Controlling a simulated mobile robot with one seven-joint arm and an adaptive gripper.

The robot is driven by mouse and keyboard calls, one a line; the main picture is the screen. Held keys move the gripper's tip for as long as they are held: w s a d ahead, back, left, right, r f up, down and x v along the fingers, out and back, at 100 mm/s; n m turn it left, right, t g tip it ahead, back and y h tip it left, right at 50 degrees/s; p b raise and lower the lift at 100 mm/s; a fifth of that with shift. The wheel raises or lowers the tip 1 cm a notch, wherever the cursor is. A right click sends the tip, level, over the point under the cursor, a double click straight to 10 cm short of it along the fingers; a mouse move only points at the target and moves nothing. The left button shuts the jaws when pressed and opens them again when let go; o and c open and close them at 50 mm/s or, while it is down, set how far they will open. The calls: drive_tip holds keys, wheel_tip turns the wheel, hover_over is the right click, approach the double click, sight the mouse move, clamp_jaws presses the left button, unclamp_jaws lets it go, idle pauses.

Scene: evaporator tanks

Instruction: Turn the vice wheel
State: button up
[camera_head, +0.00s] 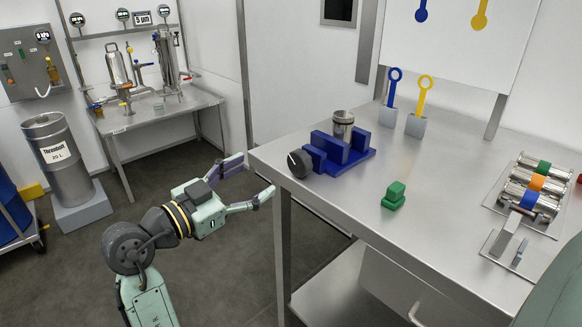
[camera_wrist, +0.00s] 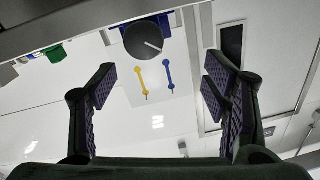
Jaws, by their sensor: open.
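The vice wheel (camera_head: 299,163) is a dark round knob with a light line on its face, at the left end of the blue vice (camera_head: 340,150). The vice stands near the left corner of the steel table, with a metal cylinder (camera_head: 343,124) at its jaws. In the wrist view the wheel (camera_wrist: 143,40) shows at the upper middle, beyond the fingertips. My gripper (camera_head: 256,177) is open and empty, left of the wheel and apart from it. Its two fingers also show in the wrist view (camera_wrist: 158,88), spread wide.
The steel table (camera_head: 440,167) has its edge and corner leg close to my gripper. A green block (camera_head: 394,195), blue and yellow ring-ended tools (camera_head: 424,95) in holders, and banded metal cylinders (camera_head: 535,183) stand on it.

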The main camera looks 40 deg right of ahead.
sight(296, 165)
drive_tip(key=shift+m+g, duration=0.4)
drive_tip(key=shift+g, duration=0.3)
drive_tip(key=d+p, duration=0.1)
drive_tip(key=d, duration=0.2)
drive_tip(key=d+p, duration=0.1)
drive_tip(key=d, duration=0.3)
drive_tip(key=d+p, duration=0.1)
drive_tip(key=d, duration=0.2)
drive_tip(key=shift+s+d+f, duration=0.3)
drive_tip(key=shift+s, duration=0.05)
drive_tip(key=shift+d+f, duration=0.1)
drive_tip(key=shift+d, duration=0.55)
drive_tip(key=shift+c, duration=0.3)
drive_tip(key=c, duration=1.1)
